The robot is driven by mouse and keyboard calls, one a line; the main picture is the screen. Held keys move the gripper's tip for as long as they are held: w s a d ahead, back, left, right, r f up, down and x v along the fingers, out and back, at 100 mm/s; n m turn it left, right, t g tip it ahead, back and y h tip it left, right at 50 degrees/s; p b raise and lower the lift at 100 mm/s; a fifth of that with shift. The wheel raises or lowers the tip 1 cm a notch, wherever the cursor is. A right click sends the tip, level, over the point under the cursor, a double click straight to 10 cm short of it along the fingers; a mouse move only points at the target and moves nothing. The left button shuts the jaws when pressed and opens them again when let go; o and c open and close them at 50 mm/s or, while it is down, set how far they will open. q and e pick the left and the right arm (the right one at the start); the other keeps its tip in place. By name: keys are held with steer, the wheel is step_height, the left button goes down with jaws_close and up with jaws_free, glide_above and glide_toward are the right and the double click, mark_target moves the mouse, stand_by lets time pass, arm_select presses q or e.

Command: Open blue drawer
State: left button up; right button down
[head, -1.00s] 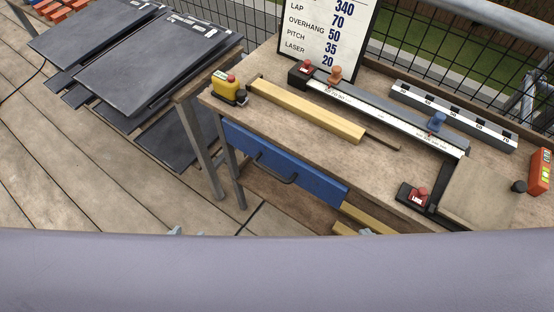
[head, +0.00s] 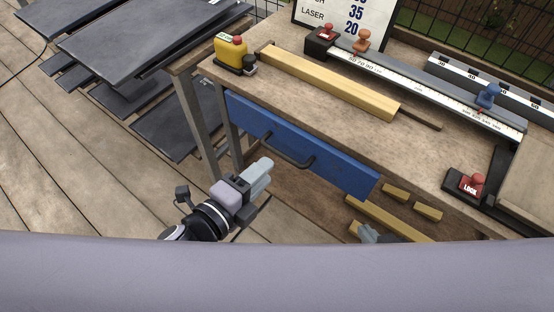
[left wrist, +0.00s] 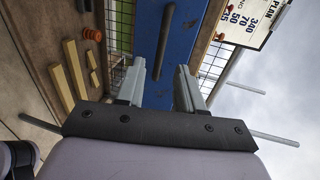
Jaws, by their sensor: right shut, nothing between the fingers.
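The blue drawer (head: 330,165) is a long front panel under the wooden workbench top and looks flush with the bench, closed. Its dark bar handle (head: 286,152) runs along the middle of the front. My left gripper (head: 262,172) is in front of and slightly below the handle, apart from it. In the left wrist view its two fingers (left wrist: 158,88) are spread and empty, with the drawer (left wrist: 182,45) and the handle (left wrist: 163,42) ahead between them.
On the bench top (head: 300,110) are a yellow device (head: 231,52), a timber batten (head: 330,82), a long scale rail (head: 420,88) and a red lock block (head: 467,185). Timber offcuts (head: 395,192) lie below. Dark tiles (head: 140,35) are stacked left; decking in front is clear.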

arm_select(q)
steer(key=x, duration=0.6)
steer(key=shift+b, duration=0.35)
steer(key=shift+w, duration=0.1)
jaws_close()
